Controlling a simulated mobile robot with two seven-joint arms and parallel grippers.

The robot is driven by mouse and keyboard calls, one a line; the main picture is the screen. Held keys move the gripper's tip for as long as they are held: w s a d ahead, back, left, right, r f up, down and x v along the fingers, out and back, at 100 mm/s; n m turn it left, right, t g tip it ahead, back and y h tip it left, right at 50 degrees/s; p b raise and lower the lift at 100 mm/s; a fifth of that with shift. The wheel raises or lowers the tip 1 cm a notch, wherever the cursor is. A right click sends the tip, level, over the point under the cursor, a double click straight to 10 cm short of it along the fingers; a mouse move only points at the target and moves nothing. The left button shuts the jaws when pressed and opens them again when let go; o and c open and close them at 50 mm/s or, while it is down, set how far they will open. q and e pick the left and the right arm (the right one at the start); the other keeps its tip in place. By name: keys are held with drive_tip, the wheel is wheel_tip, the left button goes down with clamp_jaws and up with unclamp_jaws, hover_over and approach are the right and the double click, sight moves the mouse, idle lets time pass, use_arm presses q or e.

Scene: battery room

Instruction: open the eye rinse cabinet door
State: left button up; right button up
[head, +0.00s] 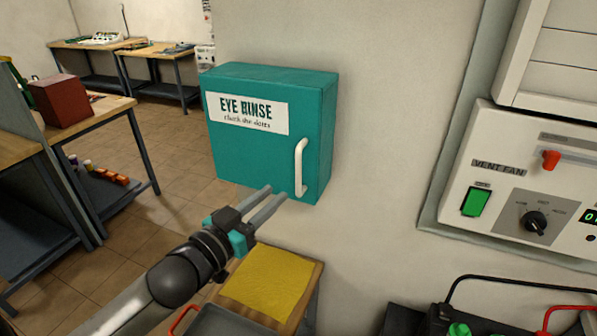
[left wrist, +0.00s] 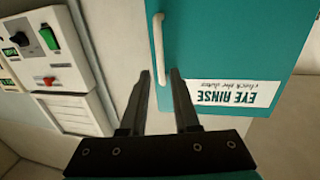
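The teal eye rinse cabinet (head: 318,115) hangs on the wall in the middle of the head view. Its door (head: 235,155) is shut and carries a white label (head: 247,112). A white vertical bar handle (head: 299,168) sits at the door's lower right; the handle also shows in the left wrist view (left wrist: 158,40), upside down. My left gripper (head: 277,192) is open and empty, just below and left of the handle in the head view. In the left wrist view the gripper (left wrist: 160,72) points at the handle, with the handle's end seen between the fingertips. My right gripper is out of view.
A white vent fan panel (head: 510,185) is on the wall to the right. A small wooden table with a yellow cloth (head: 270,282) stands below the cabinet. Clamps with red and black cables (head: 455,315) lie at the lower right. Workbenches line the left; the floor (head: 150,215) between is clear.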

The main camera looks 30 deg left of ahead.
sight(297, 175)
use_arm(q)
drive_tip(key=shift+w+d+p, duration=0.15)
drive_tip(key=shift+w+d, duration=0.05)
drive_tip(key=shift+w, duration=1.4)
drive_tip(key=shift+w+d+p, duration=0.15)
drive_tip(key=shift+w+d, duration=0.1)
drive_tip(key=shift+w, duration=1.4)
drive_tip(key=shift+w+d+p, duration=0.15)
drive_tip(key=shift+w+d, duration=0.05)
drive_tip(key=shift+w, duration=1.4)
drive_tip(key=shift+c, duration=0.2)
clamp_jaws()
